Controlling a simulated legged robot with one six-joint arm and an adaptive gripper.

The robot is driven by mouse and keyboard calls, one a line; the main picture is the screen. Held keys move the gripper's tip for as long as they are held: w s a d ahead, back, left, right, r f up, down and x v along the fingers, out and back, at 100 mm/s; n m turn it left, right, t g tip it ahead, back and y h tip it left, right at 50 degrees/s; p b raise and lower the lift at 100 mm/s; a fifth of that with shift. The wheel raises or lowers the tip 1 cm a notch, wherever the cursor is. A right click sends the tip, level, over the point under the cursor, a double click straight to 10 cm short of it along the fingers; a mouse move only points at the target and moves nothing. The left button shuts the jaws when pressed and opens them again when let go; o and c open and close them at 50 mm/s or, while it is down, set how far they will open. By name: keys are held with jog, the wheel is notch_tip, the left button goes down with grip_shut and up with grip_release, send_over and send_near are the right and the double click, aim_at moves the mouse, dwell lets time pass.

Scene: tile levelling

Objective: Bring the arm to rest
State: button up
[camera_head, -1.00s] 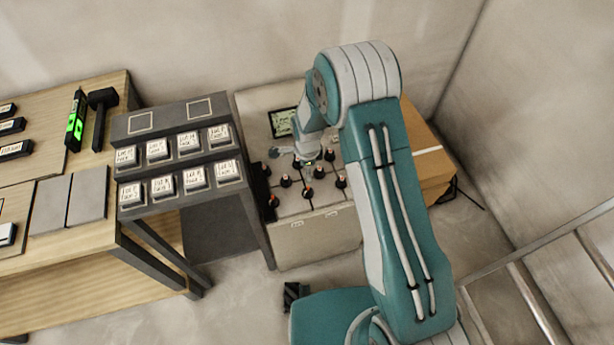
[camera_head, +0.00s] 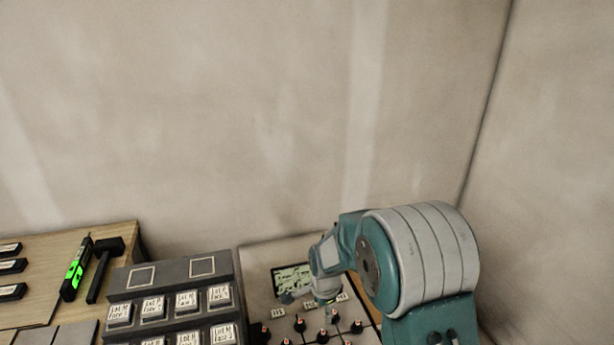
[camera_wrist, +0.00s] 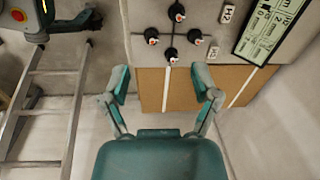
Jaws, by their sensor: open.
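My arm (camera_head: 425,265) is raised on the right of the head view, bent over the tile panel. My gripper shows in the wrist view (camera_wrist: 162,92) with its two teal and grey fingers spread apart and nothing between them. Past the fingertips lie the light panel (camera_wrist: 195,20) and a brown surface. Several black knobs with orange-and-white tips (camera_wrist: 172,54) stand on the panel, apart from the fingers. In the head view the fingers are small and partly hidden by the wrist.
The panel's screen (camera_head: 292,279) is beside the wrist. A grey rack with labelled blocks (camera_head: 188,299) stands left of it. A level (camera_head: 76,270) and a black mallet (camera_head: 105,268) lie on the wooden table. A ladder (camera_wrist: 50,100) shows at left in the wrist view.

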jog(key=s+d+r+n+t, duration=0.1)
jog(key=s+d+r+n, duration=0.1)
jog(key=r, duration=0.4)
jog(key=s+d+r+n, duration=0.2)
jog(key=s+r, duration=0.1)
jog(key=r, duration=0.4)
jog(key=s+d+r+n+t, duration=0.1)
jog(key=s+d+r+n, duration=0.1)
jog(key=s, duration=0.4)
jog(key=s+d+r+n+t, duration=0.1)
jog(key=s+d+r+n, duration=0.2)
jog(key=s+r, duration=0.3)
jog(key=s+d+r+n+t, duration=0.1)
jog(key=s+r+n, duration=0.3)
jog(key=s, duration=0.4)
jog(key=shift+s+d+r+n, duration=0.15)
jog(key=shift+d+r+n, duration=0.2)
jog(key=shift+d, duration=0.45)
